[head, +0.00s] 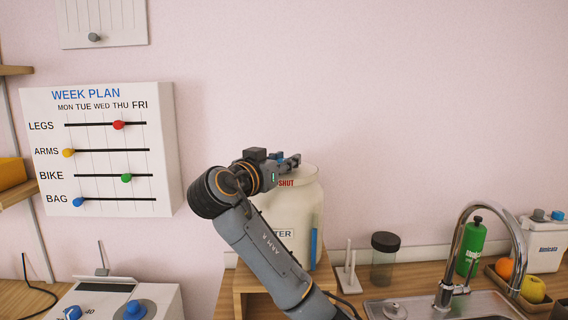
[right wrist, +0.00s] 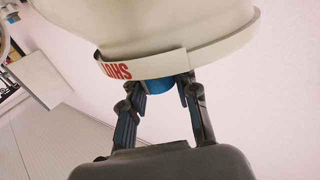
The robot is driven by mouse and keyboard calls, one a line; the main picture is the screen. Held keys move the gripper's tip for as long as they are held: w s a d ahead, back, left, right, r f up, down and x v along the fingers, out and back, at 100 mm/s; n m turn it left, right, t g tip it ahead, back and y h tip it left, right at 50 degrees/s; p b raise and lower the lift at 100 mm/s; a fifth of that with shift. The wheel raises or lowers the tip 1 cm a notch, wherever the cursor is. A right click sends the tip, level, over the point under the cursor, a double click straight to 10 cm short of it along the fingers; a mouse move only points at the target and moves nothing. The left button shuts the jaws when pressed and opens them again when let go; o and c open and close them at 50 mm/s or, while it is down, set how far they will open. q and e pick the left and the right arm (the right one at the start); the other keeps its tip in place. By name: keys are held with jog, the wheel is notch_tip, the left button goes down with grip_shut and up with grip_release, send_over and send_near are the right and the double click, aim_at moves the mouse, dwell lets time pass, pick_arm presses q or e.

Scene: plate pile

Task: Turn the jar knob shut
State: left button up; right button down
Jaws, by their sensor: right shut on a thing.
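A large cream jar (head: 307,205) stands on a wooden stand against the wall, with a red "SHUT" label on its rim and a partly hidden label ending in "TER". My right gripper (head: 291,160) is at the jar's upper front, by the SHUT label. In the right wrist view, the jar (right wrist: 180,25) fills the top, and my right gripper (right wrist: 163,95) has its two fingers on either side of a blue knob (right wrist: 184,87) below the label. The gripper is shut on this knob. In the head view the knob is mostly hidden by the gripper. My left gripper is not in view.
A white peg stand (head: 348,275) and a dark-lidded clear jar (head: 383,262) stand right of the stand. Farther right are a sink with a tap (head: 490,225) and a green bottle (head: 470,247). A week plan board (head: 100,150) hangs at left.

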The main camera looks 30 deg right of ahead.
jog(key=shift+m+g+h, duration=0.7)
jog(key=shift+m+g, duration=0.5)
jog(key=shift+g, duration=0.9)
jog(key=c, duration=1)
grip_release()
jog(key=v, duration=1.2)
jog(key=shift+f, duration=0.15)
jog(key=shift+w, duration=0.1)
